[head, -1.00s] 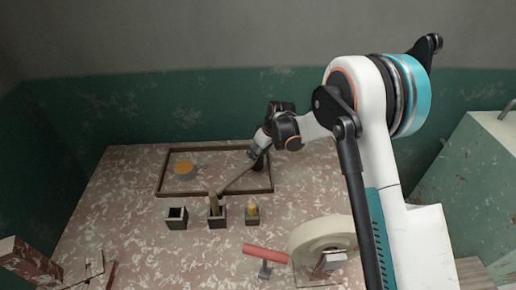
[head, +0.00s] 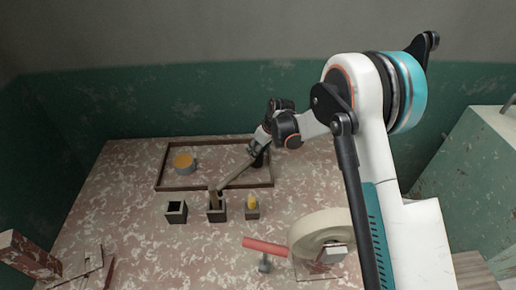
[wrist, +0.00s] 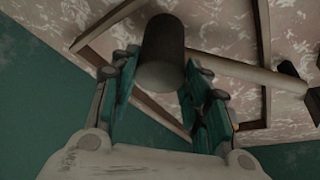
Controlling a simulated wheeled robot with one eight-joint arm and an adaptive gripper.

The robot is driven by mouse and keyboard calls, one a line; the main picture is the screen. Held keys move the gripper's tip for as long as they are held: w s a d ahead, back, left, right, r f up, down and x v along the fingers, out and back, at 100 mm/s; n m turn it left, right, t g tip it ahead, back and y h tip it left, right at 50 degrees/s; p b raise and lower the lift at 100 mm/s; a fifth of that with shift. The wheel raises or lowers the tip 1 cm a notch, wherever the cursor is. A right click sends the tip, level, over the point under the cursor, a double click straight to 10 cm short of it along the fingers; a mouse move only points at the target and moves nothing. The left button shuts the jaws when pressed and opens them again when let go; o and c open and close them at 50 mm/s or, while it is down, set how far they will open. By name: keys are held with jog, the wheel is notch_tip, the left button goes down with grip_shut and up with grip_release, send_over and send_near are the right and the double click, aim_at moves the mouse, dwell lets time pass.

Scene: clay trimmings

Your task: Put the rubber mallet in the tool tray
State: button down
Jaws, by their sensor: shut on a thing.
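The rubber mallet has a black cylindrical head (wrist: 163,52) and a pale wooden handle (wrist: 245,72). My gripper (wrist: 158,92) is shut on the mallet's head, with one finger on each side of it. In the head view the handle (head: 236,171) slants down and left from my gripper (head: 258,151), across the tray area. The tool tray (head: 158,171) is a shallow, brown-rimmed rectangle on the table. The mallet is over its right part. Its height above the tray is hard to tell.
A round orange-topped grey thing (head: 184,163) lies in the tray's left part. Small dark boxes (head: 176,212) stand in a row before the tray, one with a yellow thing (head: 251,202). A red bar (head: 265,247) and a pale wheel (head: 318,233) lie nearer.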

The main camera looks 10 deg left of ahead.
jog(key=shift+f, duration=0.3)
jog(key=c, duration=0.8)
grip_release()
